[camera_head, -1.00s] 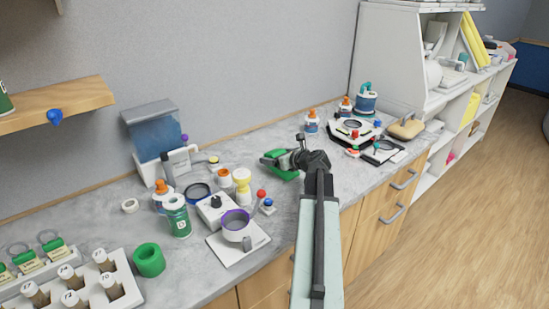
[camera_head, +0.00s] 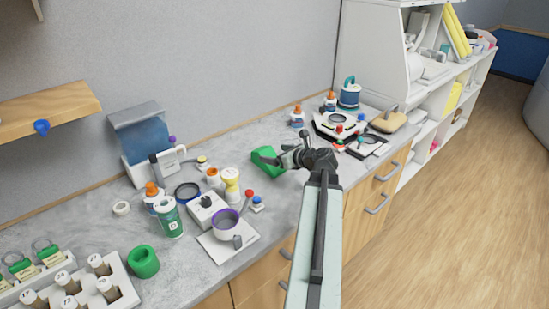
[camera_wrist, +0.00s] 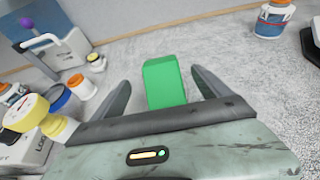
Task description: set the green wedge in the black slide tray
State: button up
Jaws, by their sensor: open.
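The green wedge (camera_head: 266,161) lies on the grey counter in the head view, just left of my gripper (camera_head: 286,158). In the wrist view the green wedge (camera_wrist: 165,82) shows between the two dark fingers of my gripper (camera_wrist: 161,79), with gaps on both sides. My gripper is open and holds nothing.
A black-and-white stand (camera_head: 325,132) and orange-capped bottles (camera_head: 297,117) are behind and right. A tan pouch (camera_head: 388,121) lies at the far right. Left are a white scale-like device (camera_head: 208,210), a green-labelled jar (camera_head: 170,217) and a green ring (camera_head: 144,262). Counter around the wedge is clear.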

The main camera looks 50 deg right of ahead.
aim_at(262, 151)
jog(key=shift+x, duration=0.9)
jog(key=b+x, duration=0.3)
jog(key=x, duration=0.4)
jog(key=shift+w+d+f, duration=0.15)
jog(key=shift+w, duration=0.1)
jog(key=c, duration=1.6)
